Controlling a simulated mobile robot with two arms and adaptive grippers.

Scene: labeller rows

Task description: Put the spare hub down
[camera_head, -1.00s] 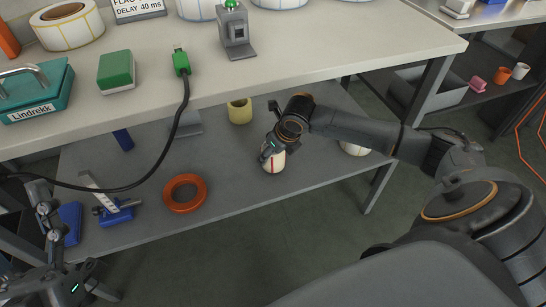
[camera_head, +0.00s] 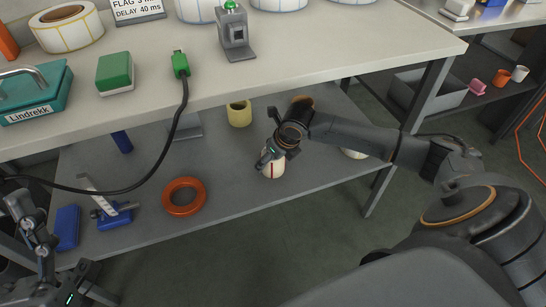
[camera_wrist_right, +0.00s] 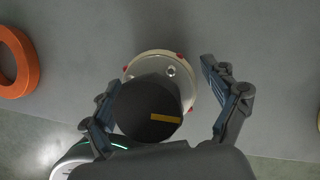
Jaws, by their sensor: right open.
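A round cream piece with red marks, which I take for the spare hub (camera_head: 273,170), is on the grey lower shelf (camera_head: 235,185). In the right wrist view the hub (camera_wrist_right: 150,62) has a cream rim with red spots, partly covered by a dark round part with a yellow bar. My right gripper (camera_head: 271,156) is over the hub in the head view. In the right wrist view its fingers (camera_wrist_right: 160,85) are spread on either side of the hub, with a gap at the right finger. My left gripper (camera_head: 75,285) is at the lower left, its jaws unclear.
An orange ring (camera_head: 184,209) lies left of the hub on the shelf. A yellow cup (camera_head: 239,117) stands behind, and a white round thing (camera_head: 354,154) sits to the right. The worktop (camera_head: 300,62) overhangs the shelf. A black cable (camera_head: 165,150) hangs from it.

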